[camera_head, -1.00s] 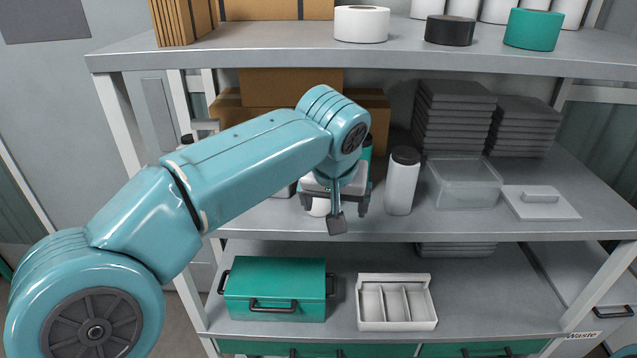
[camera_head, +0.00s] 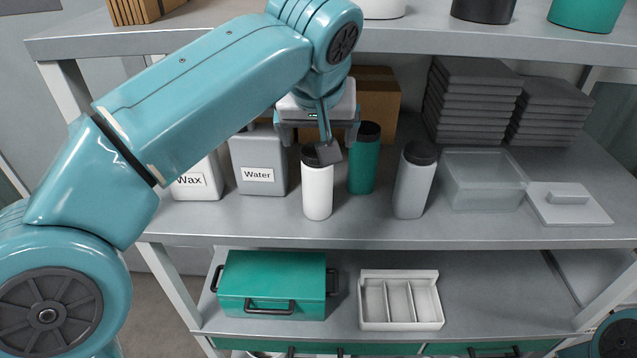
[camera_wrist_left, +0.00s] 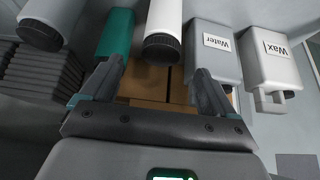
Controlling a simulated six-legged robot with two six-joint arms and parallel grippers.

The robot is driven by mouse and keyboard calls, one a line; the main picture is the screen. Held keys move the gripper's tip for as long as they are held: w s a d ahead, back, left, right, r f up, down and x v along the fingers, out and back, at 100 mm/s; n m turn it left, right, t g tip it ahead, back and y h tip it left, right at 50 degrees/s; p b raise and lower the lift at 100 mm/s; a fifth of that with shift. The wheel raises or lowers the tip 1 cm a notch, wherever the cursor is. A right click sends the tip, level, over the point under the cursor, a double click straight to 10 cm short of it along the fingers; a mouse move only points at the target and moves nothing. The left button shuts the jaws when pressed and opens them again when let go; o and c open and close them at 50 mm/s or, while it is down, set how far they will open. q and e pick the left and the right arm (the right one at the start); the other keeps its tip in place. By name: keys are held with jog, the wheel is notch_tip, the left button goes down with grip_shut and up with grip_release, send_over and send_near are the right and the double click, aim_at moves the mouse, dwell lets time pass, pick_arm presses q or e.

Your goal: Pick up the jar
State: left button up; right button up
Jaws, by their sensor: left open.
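Three tall jars with black lids stand upright on the middle shelf: a white jar (camera_head: 317,195), a green jar (camera_head: 363,172) and a grey jar (camera_head: 409,192). My left gripper (camera_head: 318,138) is open and empty, above and close to the white jar's lid. The wrist view is upside down; there my left gripper (camera_wrist_left: 160,70) has the white jar (camera_wrist_left: 163,18) ahead, between the lines of its fingers, apart from them. The green jar (camera_wrist_left: 116,35) is beside one finger, and the grey jar (camera_wrist_left: 44,12) is farther left. My right gripper is out of view.
White Wax (camera_head: 203,190) and grey Water (camera_head: 262,155) containers stand left of the jars. A clear bin (camera_head: 480,185), its lid (camera_head: 568,205) and stacked dark trays (camera_head: 465,105) are right. The upper shelf (camera_head: 420,45) overhangs. A green box (camera_head: 270,275) and white divided tray (camera_head: 400,318) sit below.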

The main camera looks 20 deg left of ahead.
aim_at(316, 156)
pick_arm(q)
jog(key=x, duration=0.4)
jog(key=shift+a+f, duration=0.15)
jog(key=shift+a, duration=0.05)
jog(key=shift+w+d+f, duration=0.1)
jog(key=shift+w+f, duration=0.1)
jog(key=shift+f, duration=0.05)
jog(key=x, duration=0.5)
jog(key=shift+w+f, duration=0.15)
jog(key=shift+f, duration=0.25)
jog(key=shift+s+r, duration=0.2)
jog(key=shift+s, duration=0.05)
jog(key=shift+c, duration=1)
jog(key=shift+f, duration=0.1)
jog(key=c, duration=1.2)
